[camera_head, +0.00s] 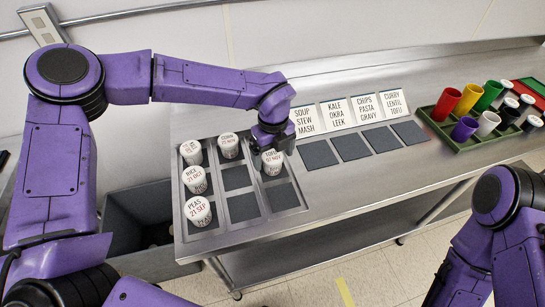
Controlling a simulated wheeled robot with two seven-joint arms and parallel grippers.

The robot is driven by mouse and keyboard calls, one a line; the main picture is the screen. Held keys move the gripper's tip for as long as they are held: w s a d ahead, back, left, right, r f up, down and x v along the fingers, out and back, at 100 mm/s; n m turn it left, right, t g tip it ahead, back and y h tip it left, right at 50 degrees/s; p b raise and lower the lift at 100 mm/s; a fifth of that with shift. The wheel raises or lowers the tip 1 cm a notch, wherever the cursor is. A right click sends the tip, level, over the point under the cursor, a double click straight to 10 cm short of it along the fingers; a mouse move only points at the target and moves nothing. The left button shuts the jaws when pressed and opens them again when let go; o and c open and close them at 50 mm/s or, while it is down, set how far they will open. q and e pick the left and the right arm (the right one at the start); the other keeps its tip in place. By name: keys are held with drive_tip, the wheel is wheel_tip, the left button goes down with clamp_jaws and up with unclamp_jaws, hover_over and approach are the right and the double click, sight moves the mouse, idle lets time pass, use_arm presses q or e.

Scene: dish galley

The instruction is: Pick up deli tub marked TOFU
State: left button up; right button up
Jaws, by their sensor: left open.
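My left gripper (272,147) is open and points down at the rack's right column. It is directly over or around the top of a white deli tub (273,165); I cannot tell how far the fingers reach beside it. The tub stands upright, and its partly covered red and black label seems to read TOFU. The tub stands in the steel compartment rack (247,231) on the counter. My right arm shows at the lower right, but its gripper is out of view.
Other white tubs stand in the rack, including one marked PEAS (198,212) and one at the top middle (229,146). Dark square pads (318,154) lie before word cards (344,118). A green tray (451,131) holds colored cups at the right. A grey bin (140,210) sits left.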

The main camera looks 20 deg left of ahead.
use_arm(q)
drive_tip(key=shift+f, duration=0.95)
drive_tip(key=c, duration=1.1)
drive_tip(key=shift+r, duration=0.15)
